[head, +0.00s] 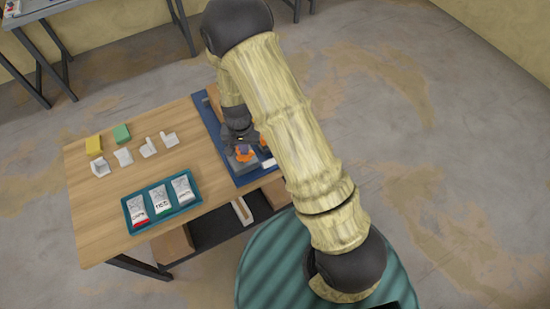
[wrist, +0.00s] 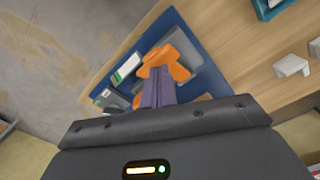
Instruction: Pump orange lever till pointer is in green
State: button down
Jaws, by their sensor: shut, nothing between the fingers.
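The orange lever (wrist: 165,62) shows in the wrist view on a grey device (wrist: 203,68) on a blue board (wrist: 195,38). In the head view the orange lever (head: 246,155) is small and partly hidden by my arm. My gripper (wrist: 160,78) is shut and empty, with its fingertips at the lever; I cannot tell whether they touch it. A white panel with a green patch (wrist: 126,67) stands beside the lever. I cannot make out a pointer on it.
A teal tray (head: 199,205) with several labelled packets lies on the wooden table (head: 100,226). White sockets (head: 146,148), a yellow block (head: 93,145) and a green block (head: 121,133) stand behind it. The blue board lies at the table's right edge.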

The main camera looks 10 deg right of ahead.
jog(key=shift+r+p, duration=1.85)
jog(key=shift+r, duration=0.65)
jog(key=shift+d+r, duration=0.25)
jog(key=shift+r, duration=0.05)
jog(key=s+d+r+n+t+b, duration=0.2)
jog(key=s+d+r+b, duration=0.3)
jog(key=s+d+r, duration=0.7)
notch_tip(320, 180, up, 2)
jog(key=shift+s+d+n+t, duration=0.3)
jog(key=shift+d+n, duration=0.1)
jog(key=shift+d, duration=0.2)
